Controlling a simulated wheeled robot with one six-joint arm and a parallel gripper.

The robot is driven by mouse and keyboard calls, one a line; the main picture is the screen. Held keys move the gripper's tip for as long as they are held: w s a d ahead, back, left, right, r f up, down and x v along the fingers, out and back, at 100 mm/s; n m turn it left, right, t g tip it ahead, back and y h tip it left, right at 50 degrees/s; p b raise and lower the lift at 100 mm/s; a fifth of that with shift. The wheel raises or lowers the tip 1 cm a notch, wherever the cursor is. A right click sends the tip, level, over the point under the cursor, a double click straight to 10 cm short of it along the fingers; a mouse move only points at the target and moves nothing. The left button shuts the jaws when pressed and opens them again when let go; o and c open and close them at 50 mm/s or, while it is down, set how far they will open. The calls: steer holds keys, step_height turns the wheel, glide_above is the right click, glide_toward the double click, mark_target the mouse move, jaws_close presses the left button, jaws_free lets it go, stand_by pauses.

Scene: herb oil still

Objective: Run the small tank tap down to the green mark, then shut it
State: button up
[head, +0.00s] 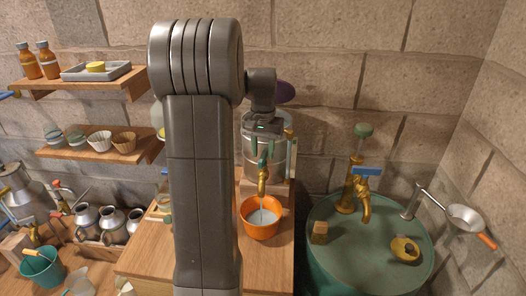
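The small tank (249,168) is a grey metal vessel on the wooden bench, partly hidden by my arm and gripper. Contact with the handle is not clear. I cannot make out the green mark or the tank's level.
Shelves (100,145) and metal jugs (88,222) stand at left.

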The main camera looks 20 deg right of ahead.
steer(key=shift+f, duration=0.45)
steer(key=shift+c, duration=0.4)
jaws_close()
